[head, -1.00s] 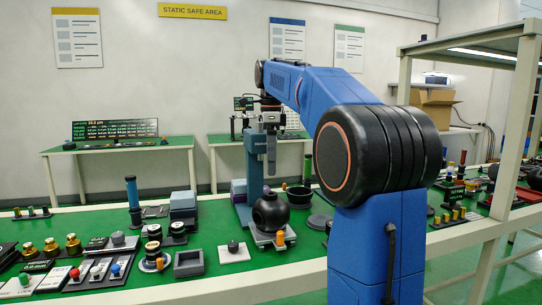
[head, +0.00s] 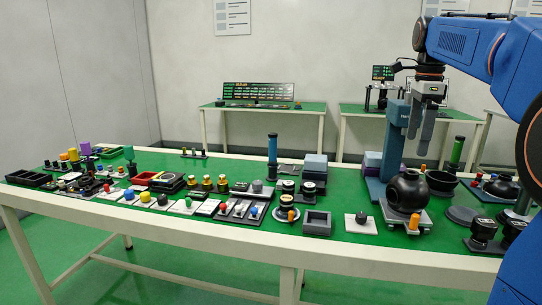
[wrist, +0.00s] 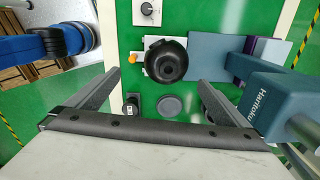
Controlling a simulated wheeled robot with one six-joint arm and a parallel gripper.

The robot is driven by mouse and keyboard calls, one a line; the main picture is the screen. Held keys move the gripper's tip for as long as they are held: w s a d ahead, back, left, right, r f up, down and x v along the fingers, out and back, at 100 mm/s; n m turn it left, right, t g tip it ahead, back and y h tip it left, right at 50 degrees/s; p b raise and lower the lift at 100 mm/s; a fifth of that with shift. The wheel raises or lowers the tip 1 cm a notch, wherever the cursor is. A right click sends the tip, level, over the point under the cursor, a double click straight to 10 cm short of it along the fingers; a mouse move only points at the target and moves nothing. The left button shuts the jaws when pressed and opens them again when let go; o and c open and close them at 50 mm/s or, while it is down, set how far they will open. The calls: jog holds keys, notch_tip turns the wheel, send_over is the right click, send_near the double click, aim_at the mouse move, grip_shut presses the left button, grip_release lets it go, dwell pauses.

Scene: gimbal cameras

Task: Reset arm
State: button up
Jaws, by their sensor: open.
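My blue arm comes in from the right in the head view. My gripper (head: 422,120) hangs pointing down above the green workbench (head: 330,265), at the right side. In the wrist view my gripper (wrist: 158,85) has its two grey fingers spread wide with nothing between them. A black round device (head: 405,193) on a grey plate stands on the bench below the gripper. It also shows in the wrist view (wrist: 166,62), ahead of the fingers and apart from them.
A blue-grey upright stand (head: 391,150) rises close beside my gripper. A black bowl (head: 441,183) and a grey disc (head: 462,214) lie nearby. Several buttons, knobs and trays cover the bench to the left. A smaller table (head: 262,108) stands behind.

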jog(key=s+a+f+n+t, duration=0.1)
jog(key=s+a+f+n, duration=0.3)
jog(key=s+f+n, duration=0.3)
jog(key=s+a+f+n+t, duration=0.2)
jog(key=s+a+f+n, duration=0.3)
jog(key=s+f+n, duration=0.3)
jog(key=s+a+f+n+t, duration=0.1)
jog(key=s+a+f+n, duration=0.4)
jog(key=s+f, duration=0.8)
jog(key=shift+f+n, duration=0.7)
jog(key=shift+n, duration=0.5)
